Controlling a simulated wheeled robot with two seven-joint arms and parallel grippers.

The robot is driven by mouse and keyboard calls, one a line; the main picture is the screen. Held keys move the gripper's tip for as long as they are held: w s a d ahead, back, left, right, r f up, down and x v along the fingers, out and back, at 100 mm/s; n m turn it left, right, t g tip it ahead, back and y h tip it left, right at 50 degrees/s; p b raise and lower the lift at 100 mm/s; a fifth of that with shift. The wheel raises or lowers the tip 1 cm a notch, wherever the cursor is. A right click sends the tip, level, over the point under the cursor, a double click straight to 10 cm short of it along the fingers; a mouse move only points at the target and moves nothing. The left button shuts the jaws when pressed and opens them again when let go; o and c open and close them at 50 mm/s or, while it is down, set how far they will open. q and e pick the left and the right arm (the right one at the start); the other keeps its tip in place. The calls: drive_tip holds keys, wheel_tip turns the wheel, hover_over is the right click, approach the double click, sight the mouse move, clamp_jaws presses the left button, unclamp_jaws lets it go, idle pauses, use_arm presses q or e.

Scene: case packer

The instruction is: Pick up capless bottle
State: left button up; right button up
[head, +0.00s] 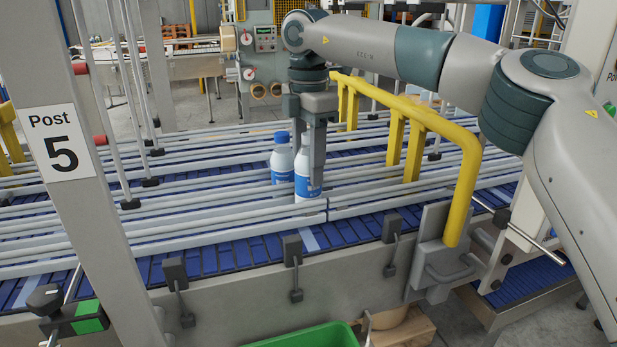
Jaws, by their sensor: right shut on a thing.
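A white bottle with a blue label (302,188) stands upright between the rails of the conveyor. No blue cap shows on it, though my gripper partly hides its top. My right gripper (311,178) reaches down from above and is shut on this bottle. A second bottle with a blue cap (281,158) stands just behind and to the left of it, partly hidden by the first bottle. My left gripper is out of view.
White guide rails (180,237) run along the blue conveyor (225,258). A yellow guard rail (440,125) stands right of the gripper, under my right arm. A post marked 5 (62,145) rises at left. A green bin (315,337) sits below the front edge.

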sight(308, 134)
wheel_tip(308, 134, up, 8)
drive_tip(key=shift+f+b, duration=0.25)
drive_tip(key=shift+b, duration=0.55)
